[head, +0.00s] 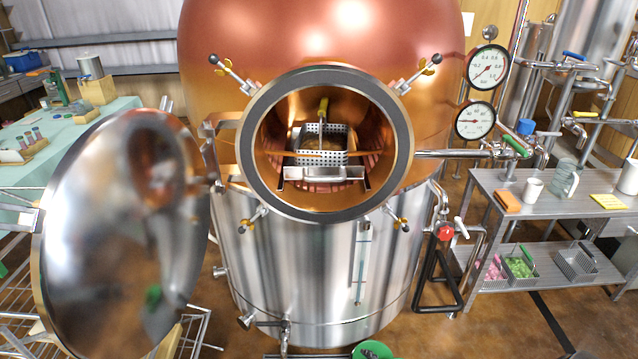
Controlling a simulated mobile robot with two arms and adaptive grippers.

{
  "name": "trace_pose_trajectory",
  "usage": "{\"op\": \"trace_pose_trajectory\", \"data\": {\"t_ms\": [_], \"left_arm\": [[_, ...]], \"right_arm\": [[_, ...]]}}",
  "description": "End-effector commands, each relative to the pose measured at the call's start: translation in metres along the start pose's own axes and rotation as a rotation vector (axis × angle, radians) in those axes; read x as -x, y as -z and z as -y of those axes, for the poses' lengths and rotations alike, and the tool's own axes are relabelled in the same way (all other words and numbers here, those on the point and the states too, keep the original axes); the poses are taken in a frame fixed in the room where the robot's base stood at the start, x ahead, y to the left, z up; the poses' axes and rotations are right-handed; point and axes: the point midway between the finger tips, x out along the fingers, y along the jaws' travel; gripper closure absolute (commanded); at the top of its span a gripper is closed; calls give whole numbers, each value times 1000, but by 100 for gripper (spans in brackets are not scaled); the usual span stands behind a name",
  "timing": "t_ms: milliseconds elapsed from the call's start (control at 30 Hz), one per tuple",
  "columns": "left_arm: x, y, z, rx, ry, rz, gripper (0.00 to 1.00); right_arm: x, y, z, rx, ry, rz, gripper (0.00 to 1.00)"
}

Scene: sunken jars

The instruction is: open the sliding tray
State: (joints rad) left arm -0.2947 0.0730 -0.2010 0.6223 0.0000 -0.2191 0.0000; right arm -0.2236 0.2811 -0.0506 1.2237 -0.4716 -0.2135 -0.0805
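The sliding tray (324,173) is inside the round opening of the large copper and steel vessel (320,27). Its front shows a pale metal bar-like handle, with dark rails at both sides. A perforated metal basket (343,143) with a yellow-topped upright handle sits on or just behind it. A thin brown rod crosses in front of the basket. How far the tray reaches back is hidden in the opening. The round polished door (120,240) stands swung open to the left. Neither of my grippers is in view.
Clamp handles (235,75) stick out around the opening's rim. Pipes and two gauges (487,67) are on the right, beside a metal workbench (545,190) with mugs and baskets. A green-covered table (70,150) is at the left. Brown floor is open at lower right.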

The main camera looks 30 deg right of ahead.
Motion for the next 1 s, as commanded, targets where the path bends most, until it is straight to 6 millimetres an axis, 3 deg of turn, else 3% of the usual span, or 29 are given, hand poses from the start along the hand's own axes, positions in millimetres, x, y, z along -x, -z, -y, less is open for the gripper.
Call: {"op": "trace_pose_trajectory", "data": {"t_ms": [33,100,200,333,400,500,600,767,1000], "left_arm": [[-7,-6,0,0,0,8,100],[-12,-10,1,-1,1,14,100],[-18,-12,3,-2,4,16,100],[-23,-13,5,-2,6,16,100],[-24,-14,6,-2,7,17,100],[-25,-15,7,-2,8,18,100],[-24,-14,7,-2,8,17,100],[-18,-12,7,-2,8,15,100],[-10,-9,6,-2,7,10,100]], "right_arm": [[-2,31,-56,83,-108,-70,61],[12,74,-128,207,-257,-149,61],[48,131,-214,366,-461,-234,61],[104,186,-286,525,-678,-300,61],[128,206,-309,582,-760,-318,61],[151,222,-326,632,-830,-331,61],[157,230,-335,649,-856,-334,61],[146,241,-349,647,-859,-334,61],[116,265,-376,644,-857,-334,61]]}}
